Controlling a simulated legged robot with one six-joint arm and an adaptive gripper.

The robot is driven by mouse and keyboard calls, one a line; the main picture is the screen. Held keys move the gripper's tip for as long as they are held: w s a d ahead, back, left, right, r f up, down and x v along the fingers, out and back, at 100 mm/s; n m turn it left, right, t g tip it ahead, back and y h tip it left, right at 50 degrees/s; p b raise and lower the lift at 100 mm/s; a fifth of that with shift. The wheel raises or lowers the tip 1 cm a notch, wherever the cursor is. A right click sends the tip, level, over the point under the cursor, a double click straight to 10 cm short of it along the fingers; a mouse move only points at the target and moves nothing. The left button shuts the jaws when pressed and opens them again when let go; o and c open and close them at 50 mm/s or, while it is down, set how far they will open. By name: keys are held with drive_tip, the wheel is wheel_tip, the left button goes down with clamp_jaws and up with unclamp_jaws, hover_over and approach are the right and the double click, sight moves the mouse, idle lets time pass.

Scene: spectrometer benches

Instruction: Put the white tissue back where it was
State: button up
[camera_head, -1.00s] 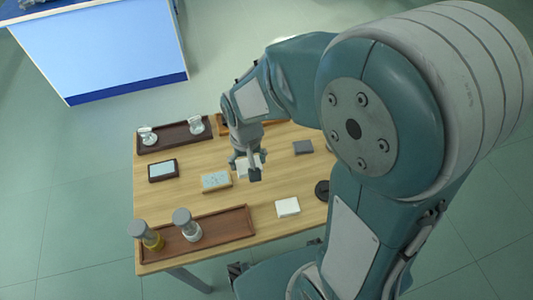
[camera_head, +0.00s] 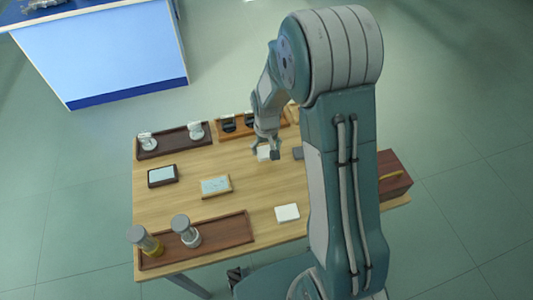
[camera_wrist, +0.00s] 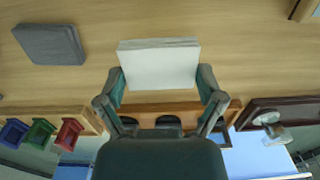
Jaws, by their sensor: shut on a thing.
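My gripper (camera_head: 266,148) is over the back part of the wooden table, with its fingers shut on a white tissue (camera_head: 264,154). In the wrist view, the two fingers of my gripper (camera_wrist: 160,82) press on opposite sides of the flat white tissue (camera_wrist: 158,66). I cannot tell how far it is above the table. A second white square pad (camera_head: 288,213) lies apart near the table's front edge.
A grey block (camera_wrist: 50,44) lies close beside the gripper. A tray with black items (camera_head: 222,133) and a dark tray with glassware (camera_head: 175,138) line the back. A front tray (camera_head: 226,231) holds bottles.

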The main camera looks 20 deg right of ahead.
sight(267, 148)
wheel_tip(267, 148, down, 4)
drive_tip(key=shift+w+d+r, duration=0.1)
drive_tip(key=shift+w+r, duration=0.05)
drive_tip(key=shift+r, duration=0.1)
drive_tip(key=o, duration=0.8)
